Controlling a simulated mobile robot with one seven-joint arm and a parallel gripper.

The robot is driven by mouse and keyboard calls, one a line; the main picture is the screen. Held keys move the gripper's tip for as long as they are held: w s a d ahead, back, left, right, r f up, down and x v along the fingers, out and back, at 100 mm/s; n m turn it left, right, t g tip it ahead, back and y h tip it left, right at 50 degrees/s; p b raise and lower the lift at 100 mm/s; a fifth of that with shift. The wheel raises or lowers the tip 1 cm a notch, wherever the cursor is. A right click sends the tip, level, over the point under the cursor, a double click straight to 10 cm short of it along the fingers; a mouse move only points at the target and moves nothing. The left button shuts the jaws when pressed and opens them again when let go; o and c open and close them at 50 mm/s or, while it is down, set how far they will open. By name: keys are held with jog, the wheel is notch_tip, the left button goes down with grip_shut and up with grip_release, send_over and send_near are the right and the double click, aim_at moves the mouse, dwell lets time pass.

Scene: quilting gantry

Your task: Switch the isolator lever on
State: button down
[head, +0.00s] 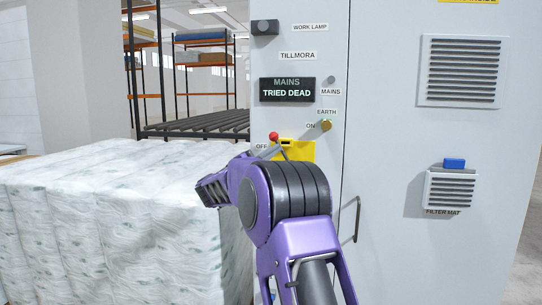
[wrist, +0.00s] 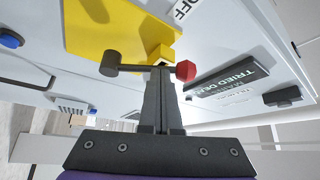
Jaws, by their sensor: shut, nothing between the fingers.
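The isolator lever (head: 280,146) is a thin rod with a red knob (head: 273,136), in front of a yellow plate (head: 305,149) on the grey cabinet. In the head view its knob end leans up and left, near the OFF label (head: 261,146); the ON label (head: 311,126) is up and right. In the wrist view the red knob (wrist: 186,71) is just right of my fingertips, and a dark cylinder (wrist: 110,63) is at the rod's left end. My gripper (wrist: 160,74) is shut and empty, its tips across the rod; contact cannot be told. My arm hides it in the head view.
A display (head: 287,90) reads MAINS TRIED DEAD. A brass knob (head: 326,126) sits below the EARTH label. A door handle (head: 352,219) sticks out at the lower right. A wrapped white bale (head: 110,215) fills the left side, close to my arm.

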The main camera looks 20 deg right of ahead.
jog(key=m, duration=0.1)
jog(key=d+r+m+g+y, duration=0.1)
jog(key=s+m, duration=0.1)
jog(key=m, duration=0.1)
jog(key=shift+d+r+g, duration=0.3)
jog(key=shift+s+d+r+m+g+y+p, duration=0.15)
jog(key=shift+s+d+m+y+p, duration=0.1)
jog(key=shift+d+m+y, duration=0.15)
jog(key=shift+s+d+m+g+y+p, duration=0.2)
jog(key=shift+m+y, duration=0.1)
jog(key=shift+m, duration=0.2)
jog(key=shift+a, duration=0.1)
